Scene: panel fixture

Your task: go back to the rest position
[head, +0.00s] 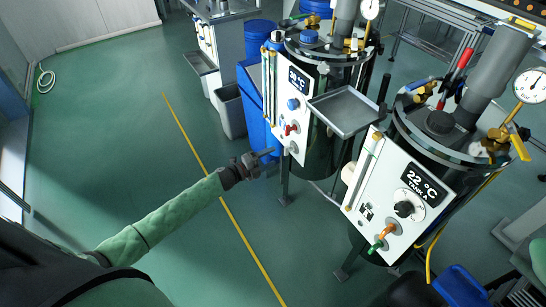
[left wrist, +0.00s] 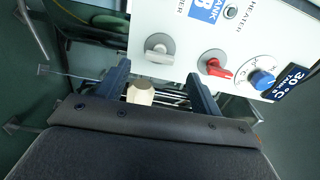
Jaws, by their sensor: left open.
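My left arm, in a green sleeve, reaches out to the middle of the head view. My left gripper (head: 268,156) is beside the lower front of the tank panel reading 30 °C (head: 299,110). In the left wrist view my left gripper (left wrist: 160,80) is open, its two dark fingers apart below the panel (left wrist: 190,22). A pale faceted piece (left wrist: 140,92) shows between the fingers, and I cannot tell whether it touches them. The panel has a grey knob (left wrist: 160,46), a red knob (left wrist: 215,66) and a blue knob (left wrist: 262,79). My right gripper is not in view.
Tank A (head: 402,200), reading 22 °C, stands at the right with an orange-and-green handle (head: 381,238). A grey tray (head: 345,110) juts out between the tanks. The green floor at left is clear.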

